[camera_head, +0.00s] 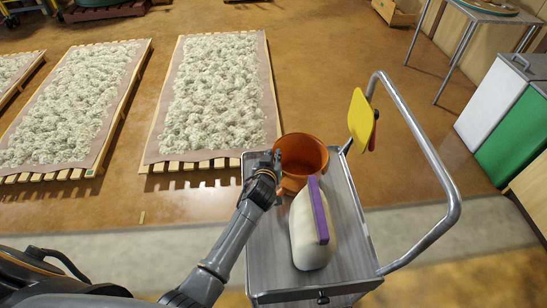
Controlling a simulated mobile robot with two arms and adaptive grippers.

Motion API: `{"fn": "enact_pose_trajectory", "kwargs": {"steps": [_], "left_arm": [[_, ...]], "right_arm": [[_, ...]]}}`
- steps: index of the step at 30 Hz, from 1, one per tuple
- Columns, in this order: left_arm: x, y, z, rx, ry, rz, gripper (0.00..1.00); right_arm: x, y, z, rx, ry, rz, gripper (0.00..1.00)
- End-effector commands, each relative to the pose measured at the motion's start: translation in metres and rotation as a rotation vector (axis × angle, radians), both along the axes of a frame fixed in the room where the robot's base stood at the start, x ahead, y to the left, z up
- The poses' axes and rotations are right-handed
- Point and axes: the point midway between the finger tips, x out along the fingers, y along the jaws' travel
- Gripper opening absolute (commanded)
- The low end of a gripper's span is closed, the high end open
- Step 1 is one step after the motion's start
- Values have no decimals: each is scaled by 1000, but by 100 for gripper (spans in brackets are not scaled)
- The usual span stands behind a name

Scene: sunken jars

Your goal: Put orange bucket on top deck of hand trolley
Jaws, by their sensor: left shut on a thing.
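The orange bucket (311,151) is at the far end of the top deck of the grey hand trolley (346,243) in the head view. It looks upright, with its open mouth facing up. My left gripper (275,163) is shut on the bucket's left side, and my left arm reaches up from the lower left. I cannot tell whether the bucket's base touches the deck; its lower part is partly hidden by the gripper and a jug. My right gripper is out of view.
A cream jug with a purple top strip (312,230) stands on the deck just nearer than the bucket. The trolley's tubular handle (440,170) curves along the right, beside a yellow item (360,120). Slatted pallets with fluffy material (219,95) lie at left. White and green bins (515,135) stand right.

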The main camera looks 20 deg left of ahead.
Motion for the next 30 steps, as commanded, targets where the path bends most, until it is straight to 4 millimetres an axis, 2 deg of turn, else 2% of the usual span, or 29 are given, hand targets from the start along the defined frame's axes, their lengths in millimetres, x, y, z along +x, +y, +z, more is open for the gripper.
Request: {"fn": "enact_pose_trajectory", "kwargs": {"steps": [9,10,13,24,30], "left_arm": [[1,0,-2,-3,-6,0,0],[0,0,-4,-1,-2,0,14],[0,0,-3,-1,-2,0,35],[0,0,1,0,-2,-1,35],[-24,-4,10,-3,-3,0,35]], "right_arm": [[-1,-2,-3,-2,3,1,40],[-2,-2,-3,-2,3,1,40],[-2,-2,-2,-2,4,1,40],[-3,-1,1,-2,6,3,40],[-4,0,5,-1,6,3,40]]}}
